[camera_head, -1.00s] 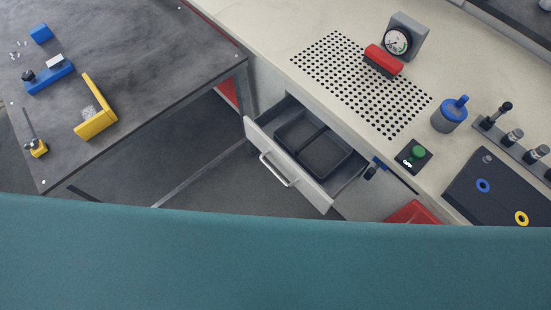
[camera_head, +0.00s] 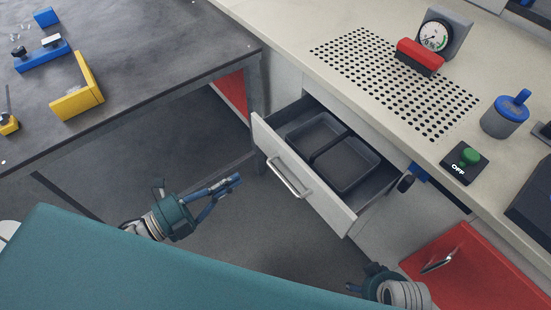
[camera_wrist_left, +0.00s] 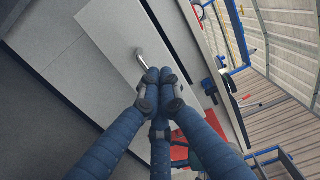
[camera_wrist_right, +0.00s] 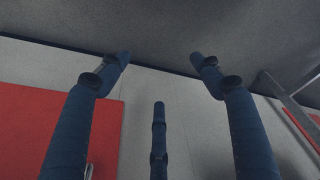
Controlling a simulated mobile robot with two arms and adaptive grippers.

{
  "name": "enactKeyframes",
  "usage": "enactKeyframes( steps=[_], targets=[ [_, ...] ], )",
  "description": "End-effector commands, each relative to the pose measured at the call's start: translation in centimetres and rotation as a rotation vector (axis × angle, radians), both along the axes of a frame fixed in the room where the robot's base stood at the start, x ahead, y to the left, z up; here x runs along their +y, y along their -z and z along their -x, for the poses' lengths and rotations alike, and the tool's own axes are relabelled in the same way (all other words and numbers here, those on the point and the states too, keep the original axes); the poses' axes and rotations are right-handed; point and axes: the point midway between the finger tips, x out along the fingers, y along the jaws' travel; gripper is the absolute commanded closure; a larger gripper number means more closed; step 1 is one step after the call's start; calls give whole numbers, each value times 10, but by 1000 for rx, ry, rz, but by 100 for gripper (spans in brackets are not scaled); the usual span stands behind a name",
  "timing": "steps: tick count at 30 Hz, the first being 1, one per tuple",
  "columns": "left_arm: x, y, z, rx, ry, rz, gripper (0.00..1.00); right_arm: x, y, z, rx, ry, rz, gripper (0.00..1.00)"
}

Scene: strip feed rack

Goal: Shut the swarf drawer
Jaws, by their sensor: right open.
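The swarf drawer (camera_head: 330,207) stands pulled out from under the bench, its white front facing me with a metal bar handle (camera_head: 289,177). A dark tray (camera_head: 345,166) with two compartments lies inside. My left gripper (camera_head: 238,181) is left of the drawer front, apart from the handle. Its fingers are together with nothing seen between them. The left wrist view shows the fingertips (camera_wrist_left: 160,76) in line with the handle (camera_wrist_left: 142,58). My right gripper (camera_wrist_right: 160,58) is open and empty. In the head view it is low, by the red panel, its fingers mostly hidden.
The bench (camera_head: 295,50) carries a gauge (camera_head: 435,37), a green button box (camera_head: 465,163) and a blue-topped can (camera_head: 505,115). A red panel (camera_head: 470,270) is right of the drawer. A dark table (camera_head: 150,50) stands left. Floor in front of the drawer is free.

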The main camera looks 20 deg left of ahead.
Motion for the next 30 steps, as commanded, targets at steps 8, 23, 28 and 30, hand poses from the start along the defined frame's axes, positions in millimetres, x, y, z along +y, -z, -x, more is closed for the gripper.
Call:
enactKeyframes(
  steps=[8,23,28,30],
  targets=[
    [-34,-1,-45,-3,-1,4,100,0,-19,-2,-13,2,-1,35],
    [-78,0,-102,3,-3,4,100,-1,-47,-2,-26,4,-2,35],
    [-80,0,-103,4,-3,4,100,-1,-48,-2,-26,4,-1,35],
    [-80,0,-103,4,-3,4,100,-1,-48,-2,-26,4,-1,35]
  ],
)
